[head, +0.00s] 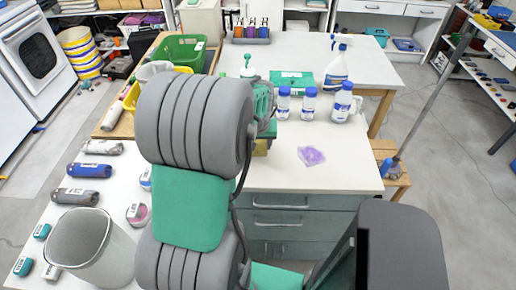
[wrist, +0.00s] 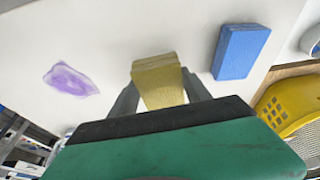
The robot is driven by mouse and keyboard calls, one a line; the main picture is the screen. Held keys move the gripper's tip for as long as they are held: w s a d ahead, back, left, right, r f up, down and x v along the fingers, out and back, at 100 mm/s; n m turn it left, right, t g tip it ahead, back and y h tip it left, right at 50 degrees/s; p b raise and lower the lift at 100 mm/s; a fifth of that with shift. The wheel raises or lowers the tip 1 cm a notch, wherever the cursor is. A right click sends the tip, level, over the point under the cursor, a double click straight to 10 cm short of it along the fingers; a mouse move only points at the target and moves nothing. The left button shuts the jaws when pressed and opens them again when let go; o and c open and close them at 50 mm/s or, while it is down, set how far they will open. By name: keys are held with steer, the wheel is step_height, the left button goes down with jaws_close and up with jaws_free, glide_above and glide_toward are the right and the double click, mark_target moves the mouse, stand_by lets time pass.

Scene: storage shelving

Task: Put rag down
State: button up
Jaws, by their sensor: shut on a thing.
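My gripper (wrist: 160,92) is shut on a yellow, block-like folded rag (wrist: 157,70), with a grey finger on either side of it. In the wrist view the rag is in front of the white tabletop (wrist: 110,25); I cannot tell whether it touches the surface. In the head view my arm covers most of the gripper, and only a bit of yellow (head: 261,147) shows below the wrist. A flat, translucent purple patch (head: 311,156) lies on the white top to the right; it is to the left in the wrist view (wrist: 70,79).
A blue block (wrist: 241,51) lies right of the rag in the wrist view, near a yellow basket (wrist: 290,106). Several blue-capped white bottles (head: 309,104) and a spray bottle (head: 337,70) stand behind the purple patch. The white top around the patch is clear.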

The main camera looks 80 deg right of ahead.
steer(key=p+x, duration=0.1)
steer(key=x, duration=0.2)
steer(key=shift+s+f, duration=0.15)
steer(key=shift+f, duration=0.3)
